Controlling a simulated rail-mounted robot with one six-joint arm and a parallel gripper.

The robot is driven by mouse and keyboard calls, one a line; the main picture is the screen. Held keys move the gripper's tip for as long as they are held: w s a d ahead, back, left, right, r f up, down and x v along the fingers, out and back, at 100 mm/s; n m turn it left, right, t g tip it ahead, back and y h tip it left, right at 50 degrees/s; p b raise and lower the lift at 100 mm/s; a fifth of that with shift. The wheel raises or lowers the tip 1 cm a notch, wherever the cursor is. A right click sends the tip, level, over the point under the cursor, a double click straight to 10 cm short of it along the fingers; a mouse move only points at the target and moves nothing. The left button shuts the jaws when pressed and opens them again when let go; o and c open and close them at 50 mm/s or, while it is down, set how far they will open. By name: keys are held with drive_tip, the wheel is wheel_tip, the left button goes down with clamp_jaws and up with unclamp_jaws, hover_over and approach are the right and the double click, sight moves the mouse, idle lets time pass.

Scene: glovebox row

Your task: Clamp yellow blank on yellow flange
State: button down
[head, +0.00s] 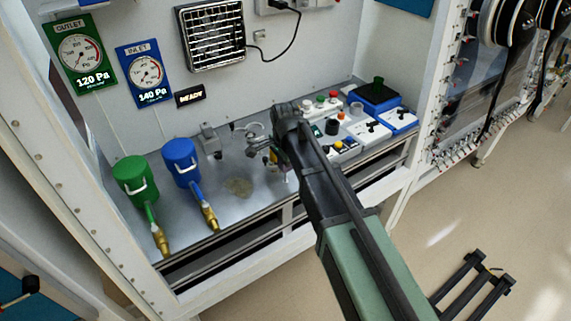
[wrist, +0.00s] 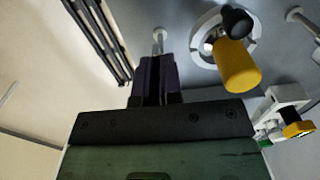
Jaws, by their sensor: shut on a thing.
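In the wrist view my gripper (wrist: 157,62) is shut, with its dark fingers close together. A small grey post with a round head (wrist: 159,35) shows right at the fingertips. What lies between the fingers is mostly hidden. A yellow cylinder (wrist: 238,68) stands right of the fingers, apart from them, with a black knob (wrist: 238,22) and a pale ring (wrist: 204,62) behind it. A white fitting with a yellow band (wrist: 299,129) is at the lower right. I cannot tell which yellow part is blank or flange. In the head view my arm hides most of this.
A green canister (head: 135,176) and a blue canister (head: 181,160) stand at the bench's left. Several small devices, including white boxes (head: 368,131), crowd the right. A bare patch of steel bench (head: 232,212) lies at the front left. Gauges hang on the back wall.

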drive_tip(key=c, duration=1.3)
unclamp_jaws()
wheel_tip(320, 180, up, 11)
drive_tip(key=p, duration=1)
drive_tip(key=shift+f+p, duration=0.15)
drive_tip(key=shift+p, duration=0.25)
